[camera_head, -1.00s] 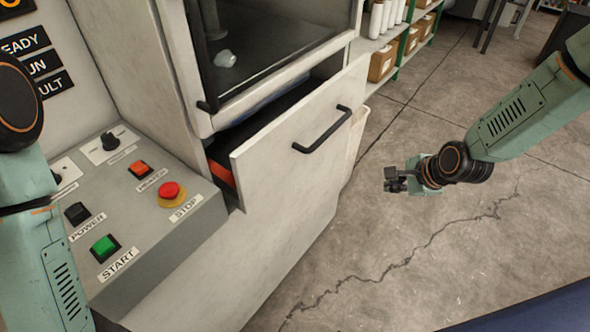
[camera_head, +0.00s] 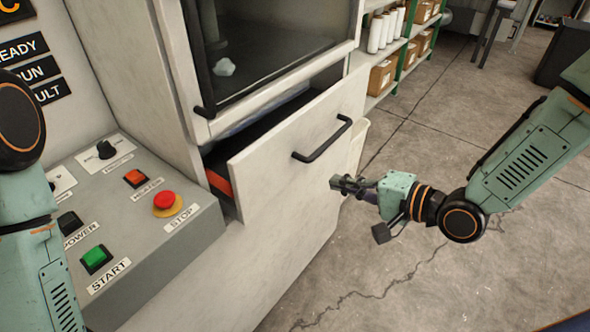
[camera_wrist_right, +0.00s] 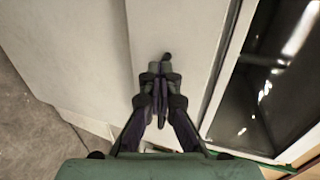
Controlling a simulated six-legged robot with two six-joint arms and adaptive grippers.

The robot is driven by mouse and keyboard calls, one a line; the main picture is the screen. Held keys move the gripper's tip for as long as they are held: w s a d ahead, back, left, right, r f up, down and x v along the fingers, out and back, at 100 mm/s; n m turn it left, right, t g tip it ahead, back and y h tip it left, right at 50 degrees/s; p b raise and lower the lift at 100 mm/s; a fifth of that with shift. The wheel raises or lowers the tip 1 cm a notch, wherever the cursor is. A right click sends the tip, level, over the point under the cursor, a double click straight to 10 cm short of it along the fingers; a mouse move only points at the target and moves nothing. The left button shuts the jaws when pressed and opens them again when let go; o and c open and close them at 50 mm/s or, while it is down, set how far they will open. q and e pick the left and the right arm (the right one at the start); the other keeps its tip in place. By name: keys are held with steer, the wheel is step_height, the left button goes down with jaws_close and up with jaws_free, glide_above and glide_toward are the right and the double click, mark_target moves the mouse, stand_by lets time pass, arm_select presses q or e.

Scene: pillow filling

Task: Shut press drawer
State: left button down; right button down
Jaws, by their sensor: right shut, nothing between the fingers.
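The press drawer (camera_head: 265,165) sticks out of the press, with a dark gap and an orange-red strip (camera_head: 219,183) showing behind its pale front panel. A black bar handle (camera_head: 322,140) is on that front. My right gripper (camera_head: 336,183) is shut and empty, in front of the panel, below and right of the handle. In the right wrist view the closed fingers (camera_wrist_right: 161,78) point toward the pale panel (camera_wrist_right: 165,30); I cannot tell whether they touch it. My left arm shows at the left edge, but its gripper is out of view.
A control box (camera_head: 130,210) with a red stop button (camera_head: 166,199) and a green start button (camera_head: 96,256) stands left of the drawer. The press window (camera_head: 265,40) is above. A shelf with boxes (camera_head: 381,77) stands behind.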

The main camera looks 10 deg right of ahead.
mark_target(282, 161)
steer(key=b+x, duration=0.1)
steer(key=x, duration=0.2)
steer(key=b+x, duration=0.1)
steer(key=x, duration=0.3)
steer(key=b+x, duration=0.1)
steer(key=x, duration=0.3)
steer(key=shift+a+r, duration=0.1)
steer(key=shift+r, duration=0.2)
steer(key=shift+w+a, duration=0.4)
steer(key=shift+w, duration=0.15)
steer(key=w+a, duration=0.3)
steer(key=shift+w+a, duration=0.1)
steer(key=shift+w, duration=0.25)
steer(key=shift+s+r, duration=0.1)
steer(key=shift+r, duration=0.05)
steer(key=shift+s+d, duration=0.1)
steer(key=shift+d, duration=0.1)
